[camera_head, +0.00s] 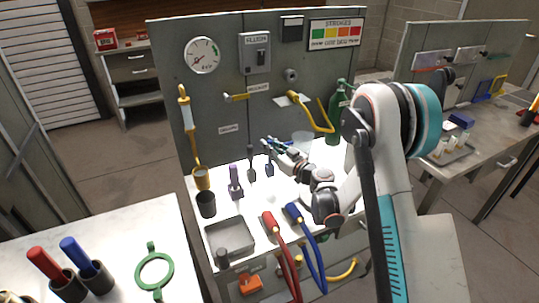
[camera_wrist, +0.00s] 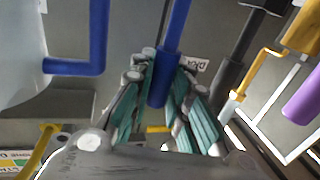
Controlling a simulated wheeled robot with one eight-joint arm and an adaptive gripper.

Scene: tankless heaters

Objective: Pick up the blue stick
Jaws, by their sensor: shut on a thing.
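The blue stick (camera_wrist: 172,45) is a long straight rod that runs up from between my fingers in the wrist view. My gripper (camera_wrist: 168,75) has its grey and teal fingers on both sides of it, closed on the stick near its end. In the head view my gripper (camera_head: 268,146) is in front of the grey panel, over the back of the white workbench. A small dark bluish piece (camera_head: 269,169) shows just below it, and I cannot tell whether it is the same stick. The fingers hide part of the held end.
A blue bent pipe (camera_wrist: 92,50) is close left in the wrist view; a purple rod (camera_wrist: 302,98) is at right. In the head view, a purple piece (camera_head: 235,182), black cup (camera_head: 206,204), grey tray (camera_head: 250,236) and green bottle (camera_head: 334,125) surround the workspace.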

